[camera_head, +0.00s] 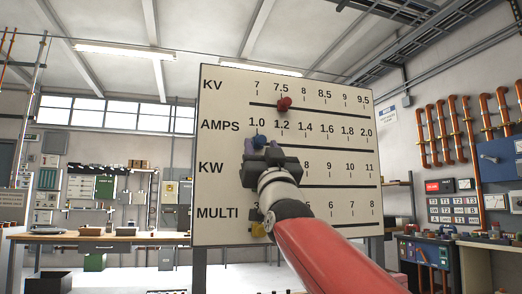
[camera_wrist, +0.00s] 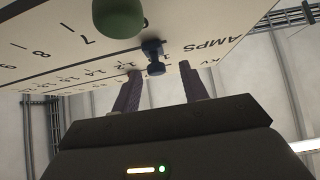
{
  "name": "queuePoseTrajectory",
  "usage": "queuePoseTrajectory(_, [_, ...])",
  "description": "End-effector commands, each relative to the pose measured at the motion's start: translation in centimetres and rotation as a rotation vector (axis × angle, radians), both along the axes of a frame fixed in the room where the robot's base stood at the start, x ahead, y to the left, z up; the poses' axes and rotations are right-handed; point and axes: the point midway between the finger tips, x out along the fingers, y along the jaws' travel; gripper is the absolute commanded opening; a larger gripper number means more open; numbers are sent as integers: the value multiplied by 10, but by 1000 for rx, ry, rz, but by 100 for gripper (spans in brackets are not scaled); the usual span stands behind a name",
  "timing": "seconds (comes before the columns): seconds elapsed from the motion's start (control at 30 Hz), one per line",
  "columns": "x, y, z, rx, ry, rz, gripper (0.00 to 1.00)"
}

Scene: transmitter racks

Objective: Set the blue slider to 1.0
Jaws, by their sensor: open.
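The blue slider (camera_head: 259,141) sits at the left end of the AMPS row on the white board, just below the 1.0 mark. In the wrist view, the blue slider (camera_wrist: 153,56) stands out from the board between my two finger tips, with a gap visible on each side. My gripper (camera_head: 270,150) is open, in front of the board's left part. In the wrist view, my gripper (camera_wrist: 160,80) has one finger on each side of the slider. The wrist view shows 1.2 and AMPS upside down.
A red slider (camera_head: 284,103) sits near 7.5 on the KV row. A green knob (camera_wrist: 120,16) is close to my fingers in the wrist view; my gripper hides it in the head view. A yellow slider (camera_head: 258,229) is at the left of the MULTI row.

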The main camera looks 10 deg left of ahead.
Motion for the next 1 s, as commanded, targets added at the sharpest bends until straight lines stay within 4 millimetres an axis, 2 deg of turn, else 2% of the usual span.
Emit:
queuePoseTrajectory(0.03, [-7, -3, -11, -1, -3, -2, 44])
queuePoseTrajectory(0.1, [-15, -7, -21, -3, -1, -3, 44])
queuePoseTrajectory(0.37, [-39, -18, -46, -1, -1, 0, 44])
queuePoseTrajectory(1.0, [-43, -20, -48, 0, 0, 1, 44])
